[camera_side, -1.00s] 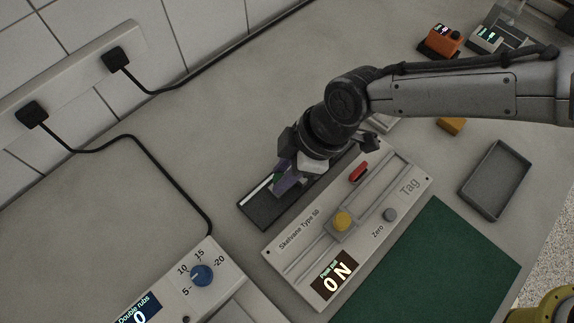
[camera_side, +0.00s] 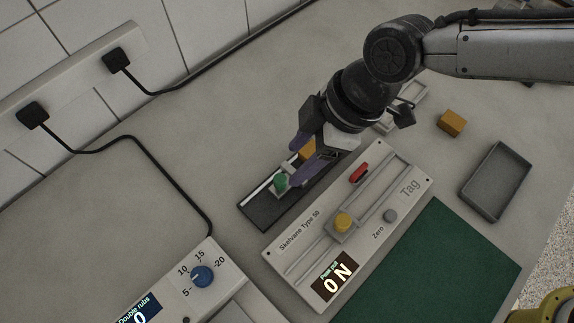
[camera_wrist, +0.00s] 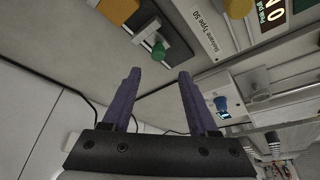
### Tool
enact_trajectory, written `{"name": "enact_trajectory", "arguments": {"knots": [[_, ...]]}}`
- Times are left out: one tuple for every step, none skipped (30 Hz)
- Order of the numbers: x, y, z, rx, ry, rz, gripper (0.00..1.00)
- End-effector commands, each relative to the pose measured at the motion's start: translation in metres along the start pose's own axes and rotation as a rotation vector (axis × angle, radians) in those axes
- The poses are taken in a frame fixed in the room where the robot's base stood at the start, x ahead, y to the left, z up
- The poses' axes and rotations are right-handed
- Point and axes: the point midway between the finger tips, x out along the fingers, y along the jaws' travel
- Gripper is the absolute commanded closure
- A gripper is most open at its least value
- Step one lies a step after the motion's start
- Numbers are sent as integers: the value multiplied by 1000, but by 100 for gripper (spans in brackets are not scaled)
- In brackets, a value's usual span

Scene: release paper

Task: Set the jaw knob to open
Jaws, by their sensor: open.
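A green knob (camera_side: 280,181) sits on a small pale block on the dark strip (camera_side: 262,214) behind the Skelvane Type 50 panel. It also shows in the wrist view (camera_wrist: 158,50), just beyond and between the fingertips. I take it for the jaw knob; no setting marks are readable beside it. An orange block (camera_side: 307,149) is on the same strip, partly hidden by my fingers. My gripper (camera_side: 293,165) is open, its purple fingers spread above the strip, with nothing visible between them. In the wrist view its fingertips (camera_wrist: 159,72) look clear of the knob.
A dial box with a blue knob (camera_side: 202,275) is at lower left. A grey tray (camera_side: 496,181) and green mat (camera_side: 433,262) lie right.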

Motion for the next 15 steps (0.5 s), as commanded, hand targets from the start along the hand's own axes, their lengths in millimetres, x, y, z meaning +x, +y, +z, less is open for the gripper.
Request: {"name": "enact_trajectory", "arguments": {"knots": [[-12, 0, -1, 0, 3, 3, 40], [-18, 1, -1, 0, 3, 3, 40], [-26, 1, -1, 0, 3, 3, 40], [-31, 1, 0, 1, 3, 3, 40], [-36, 1, 0, 1, 2, 3, 40], [-42, 0, 0, 1, 1, 2, 40], [-46, 0, 0, 1, 2, 2, 40], [-49, 0, 0, 1, 2, 2, 40], [-52, 0, 0, 1, 1, 1, 40], [-55, 0, 0, 0, 0, 0, 40], [-57, 0, 0, 0, 0, 0, 40], [-59, 0, 0, 0, 0, 0, 40], [-60, 0, 0, 0, 0, 0, 40], [-61, 0, 0, 0, 0, 0, 40], [-61, 0, 0, 0, 0, 0, 40]]}}
